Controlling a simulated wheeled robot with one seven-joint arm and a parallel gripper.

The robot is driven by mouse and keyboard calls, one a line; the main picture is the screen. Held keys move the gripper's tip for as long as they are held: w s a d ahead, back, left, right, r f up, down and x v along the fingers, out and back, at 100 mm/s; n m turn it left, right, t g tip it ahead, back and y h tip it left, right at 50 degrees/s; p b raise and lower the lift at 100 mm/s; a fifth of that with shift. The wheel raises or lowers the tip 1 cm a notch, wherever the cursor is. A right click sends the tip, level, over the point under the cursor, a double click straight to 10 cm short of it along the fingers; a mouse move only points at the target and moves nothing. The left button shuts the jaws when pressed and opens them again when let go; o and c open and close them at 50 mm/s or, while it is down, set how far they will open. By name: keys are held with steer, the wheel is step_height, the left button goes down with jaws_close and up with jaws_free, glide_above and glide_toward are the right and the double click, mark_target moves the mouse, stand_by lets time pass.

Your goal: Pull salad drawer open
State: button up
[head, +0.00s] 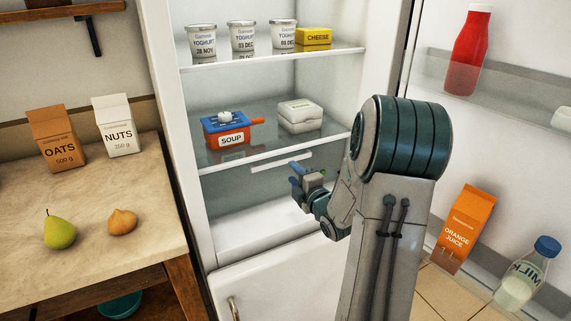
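The open fridge has a clear, see-through salad drawer (250,188) below its lower glass shelf. A pale bar handle (262,163) runs along the drawer's upper front. The drawer front looks about in line with the shelf edge. My gripper (296,175) is at the right end of this handle, with its bluish fingertips pointing left toward the drawer. The tips are small and partly overlap in view. I cannot tell whether they touch the handle or how far apart they are. My arm hides the right side of the drawer area.
The lower shelf (263,158) holds a soup pot (226,130) and a white box (300,116). The fridge door (480,130) stands open at the right, with juice (465,226) and milk (527,272). A counter (110,195) stands left. A lower door (275,285) is shut.

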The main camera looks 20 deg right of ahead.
mark_target(283, 163)
steer(key=w, duration=0.6)
steer(key=shift+w+a, duration=0.1)
steer(key=shift+w, duration=0.05)
steer(key=shift+c, duration=0.4)
jaws_close()
